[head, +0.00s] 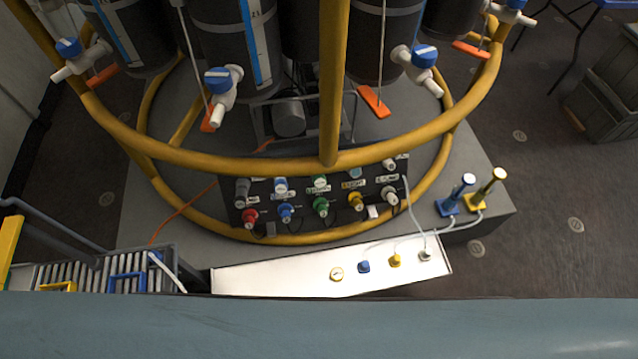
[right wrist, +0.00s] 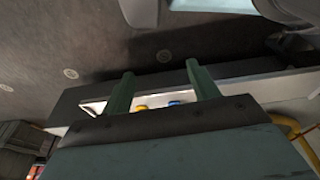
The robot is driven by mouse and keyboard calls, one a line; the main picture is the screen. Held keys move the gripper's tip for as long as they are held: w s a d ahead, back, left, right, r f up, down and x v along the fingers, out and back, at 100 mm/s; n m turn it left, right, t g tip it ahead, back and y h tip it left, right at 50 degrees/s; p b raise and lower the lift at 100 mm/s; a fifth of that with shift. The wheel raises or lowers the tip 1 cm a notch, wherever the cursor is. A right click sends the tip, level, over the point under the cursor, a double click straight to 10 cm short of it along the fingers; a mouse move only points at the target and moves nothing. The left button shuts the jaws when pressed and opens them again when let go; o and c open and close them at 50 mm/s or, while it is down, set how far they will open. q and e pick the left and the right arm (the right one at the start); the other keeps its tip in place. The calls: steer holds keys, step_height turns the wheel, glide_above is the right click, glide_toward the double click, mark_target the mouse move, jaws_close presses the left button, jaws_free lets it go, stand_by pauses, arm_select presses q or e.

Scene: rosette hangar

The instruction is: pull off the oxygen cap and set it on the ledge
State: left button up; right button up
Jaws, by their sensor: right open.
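A dark connector panel (head: 318,195) stands inside the yellow ring frame. It carries rows of coloured fittings: a red one (head: 250,216), a blue one (head: 286,211), a green one (head: 320,206), a yellow one (head: 355,201) and a white one (head: 390,196). The labels are too small to read, so I cannot tell which is the oxygen cap. The white ledge (head: 300,277) lies in front, below the panel. My right gripper (right wrist: 161,85) is open and empty in the right wrist view, with part of the ledge showing beyond its fingers. My left gripper is out of view.
On the ledge sit a pale round piece (head: 337,273), a blue cap (head: 364,266), a yellow cap (head: 395,260) and a white cap (head: 425,254). The ledge's left half is bare. Blue (head: 457,194) and gold (head: 486,187) upright pieces stand right. A roller rack (head: 95,275) is left.

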steer(key=w+a+r+t+b, duration=0.1)
steer(key=w+a+b, duration=0.25)
steer(key=w, duration=0.35)
steer(key=w+a+r+t+y+b, duration=0.15)
steer(key=w+a, duration=0.25)
steer(key=w, duration=0.4)
steer(key=w+a+r+t+h+b, duration=0.1)
steer(key=w+a+t+b, duration=0.1)
steer(key=w+a+b, duration=0.35)
arm_select(q)
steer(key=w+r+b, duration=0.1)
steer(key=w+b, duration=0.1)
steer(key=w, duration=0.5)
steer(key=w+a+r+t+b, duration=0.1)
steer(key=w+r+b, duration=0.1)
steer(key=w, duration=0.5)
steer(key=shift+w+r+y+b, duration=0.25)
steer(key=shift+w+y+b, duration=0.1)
steer(key=shift+b, duration=0.25)
arm_select(e)
steer(key=w+a+r+t+y, duration=0.1)
steer(key=w+a+r+t, duration=0.3)
steer(key=w+r, duration=0.9)
steer(key=shift+w+a+r+m, duration=0.15)
steer(key=shift+w+a+m, duration=0.15)
steer(key=shift+w+a, duration=0.7)
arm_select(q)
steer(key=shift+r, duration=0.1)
arm_select(e)
steer(key=shift+s+a, duration=0.1)
